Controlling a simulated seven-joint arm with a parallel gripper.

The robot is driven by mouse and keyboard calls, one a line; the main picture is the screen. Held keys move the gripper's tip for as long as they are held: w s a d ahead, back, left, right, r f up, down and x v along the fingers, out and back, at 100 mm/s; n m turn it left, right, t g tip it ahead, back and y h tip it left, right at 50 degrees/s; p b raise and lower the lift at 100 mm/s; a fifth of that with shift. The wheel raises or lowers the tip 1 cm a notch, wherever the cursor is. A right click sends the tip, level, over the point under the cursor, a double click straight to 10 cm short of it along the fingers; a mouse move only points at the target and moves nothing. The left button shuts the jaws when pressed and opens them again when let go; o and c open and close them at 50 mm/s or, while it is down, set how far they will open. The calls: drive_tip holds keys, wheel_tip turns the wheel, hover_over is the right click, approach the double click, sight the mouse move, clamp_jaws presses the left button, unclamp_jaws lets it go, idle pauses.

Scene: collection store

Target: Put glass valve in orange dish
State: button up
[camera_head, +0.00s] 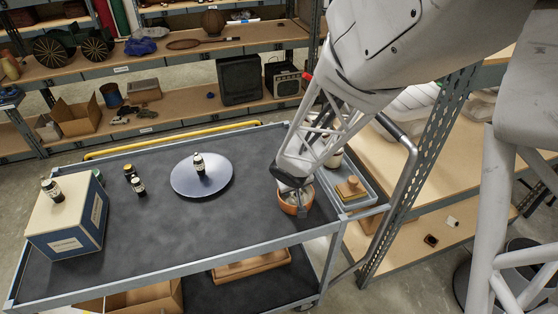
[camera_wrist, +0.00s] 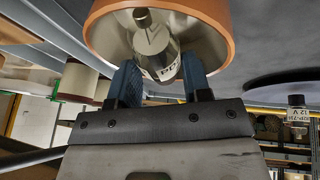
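The orange dish (camera_head: 290,209) stands at the right end of the cart top. My gripper (camera_head: 296,193) points down into it. In the wrist view, the dish (camera_wrist: 98,32) fills the top of the picture. There a glass valve (camera_wrist: 160,58) with a pale printed label and grey end sits inside the dish rim, slightly tilted. The two blue fingers of my gripper (camera_wrist: 163,75) stand close on either side of its labelled end and appear shut on it. Whether the valve touches the dish floor is hidden.
A round grey plate (camera_head: 185,185) bears one dark bottle-like valve (camera_head: 199,164). Two more valves (camera_head: 131,178) (camera_head: 138,187) stand left of it. A cream-and-blue box (camera_head: 65,220) bears another (camera_head: 52,191). A grey tray (camera_head: 365,197) with a wooden block lies right of the dish. The cart's front middle is clear.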

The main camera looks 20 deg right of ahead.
drive_tip(key=o, duration=0.4)
drive_tip(key=shift+c, duration=0.2)
drive_tip(key=shift+r, duration=0.1)
drive_tip(key=shift+r, duration=3.4)
drive_tip(key=shift+r, duration=0.1)
drive_tip(key=shift+s+r, duration=0.15)
drive_tip(key=shift+r, duration=0.05)
drive_tip(key=s+a+r+g+y, duration=0.1)
drive_tip(key=s+a+r, duration=0.1)
drive_tip(key=s+r, duration=0.7)
drive_tip(key=s+a+r+g+y, duration=0.1)
drive_tip(key=s+a+r, duration=0.2)
drive_tip(key=s+r, duration=0.6)
drive_tip(key=s, duration=0.2)
drive_tip(key=shift+s+a+m, duration=0.25)
drive_tip(key=shift+s+m, duration=0.05)
drive_tip(key=shift+s, duration=0.05)
